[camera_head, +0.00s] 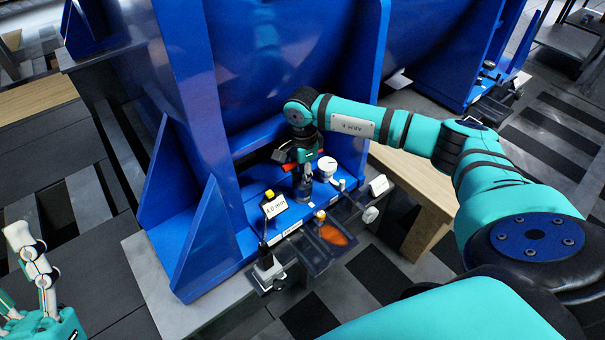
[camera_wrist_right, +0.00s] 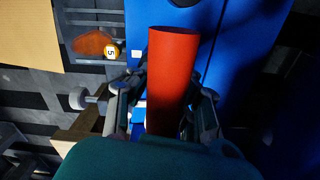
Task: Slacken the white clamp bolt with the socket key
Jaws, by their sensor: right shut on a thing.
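My right gripper (camera_head: 304,176) points down over the blue base beside the big blue housing. It is shut on a red-handled tool, which I take to be the socket key (camera_head: 287,167). In the right wrist view its red cylindrical handle (camera_wrist_right: 172,75) lies between the fingers. The tool's lower end is not clear. A white round head (camera_head: 327,164), possibly the white clamp bolt, stands just right of the gripper; I cannot tell whether the key touches it. My left gripper (camera_head: 33,262) is at the far lower left, away from the work; its jaw state is unclear.
A card reading 4.0 mm (camera_head: 275,207) stands on the blue base (camera_head: 225,262). Dark trays along the front edge include one with an orange piece (camera_head: 333,235). A pale knob (camera_head: 370,214) sits at the right. A wooden-edged bench (camera_head: 425,195) lies under the right arm.

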